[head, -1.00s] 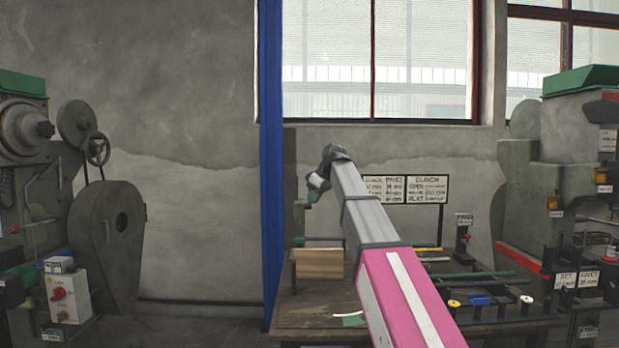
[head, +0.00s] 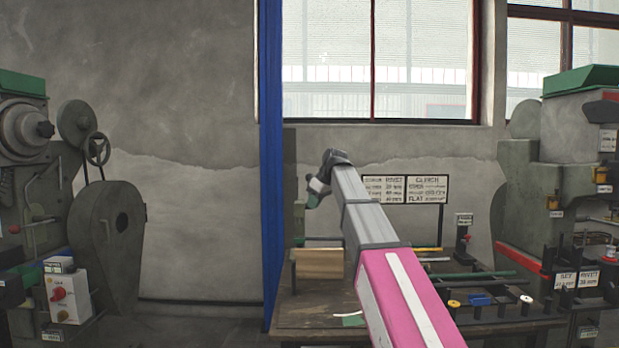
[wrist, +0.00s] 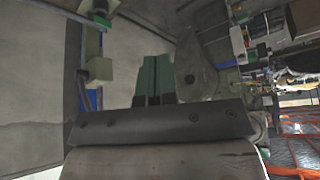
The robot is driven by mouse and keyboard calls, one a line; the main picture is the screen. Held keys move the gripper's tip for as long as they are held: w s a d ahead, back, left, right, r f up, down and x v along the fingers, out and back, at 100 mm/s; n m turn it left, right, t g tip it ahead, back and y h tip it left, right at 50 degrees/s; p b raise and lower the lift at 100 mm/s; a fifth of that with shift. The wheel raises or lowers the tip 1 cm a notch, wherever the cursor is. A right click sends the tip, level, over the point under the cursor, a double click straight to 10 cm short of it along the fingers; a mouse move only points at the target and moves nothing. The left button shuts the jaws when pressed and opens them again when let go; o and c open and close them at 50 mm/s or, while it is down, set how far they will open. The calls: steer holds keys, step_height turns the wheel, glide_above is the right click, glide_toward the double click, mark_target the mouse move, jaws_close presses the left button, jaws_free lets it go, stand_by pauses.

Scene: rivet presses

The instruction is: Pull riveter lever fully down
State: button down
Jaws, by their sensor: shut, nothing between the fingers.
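My gripper (head: 311,201) hangs at the far end of my outstretched arm in the head view, above the left part of the workbench. Its green fingers (wrist: 155,78) are together and empty in the wrist view. A slim grey-green upright (head: 299,217) stands on the bench just below and left of the gripper in the head view, apart from it as far as I can tell. A dark green bar (head: 318,239) runs level beside it. I cannot tell which part is the riveter lever. In the wrist view a green block (wrist: 99,71) on a post lies left of the fingers, not between them.
The workbench (head: 300,316) carries a wooden block (head: 319,264), rods and small spools. Large grey-green presses stand at left (head: 110,230) and right (head: 565,150). A blue post (head: 271,170) rises left of the bench. A sign (head: 405,189) stands behind my arm.

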steer(key=shift+s+f, duration=0.35)
steer(key=shift+s, duration=0.15)
steer(key=shift+s, duration=0.1)
steer(key=shift+s+f, duration=0.5)
steer(key=shift+s, duration=0.15)
steer(key=shift+s+f, duration=0.5)
steer(key=shift+s, duration=0.25)
steer(key=shift+s+f, duration=0.55)
steer(key=shift+s, duration=0.2)
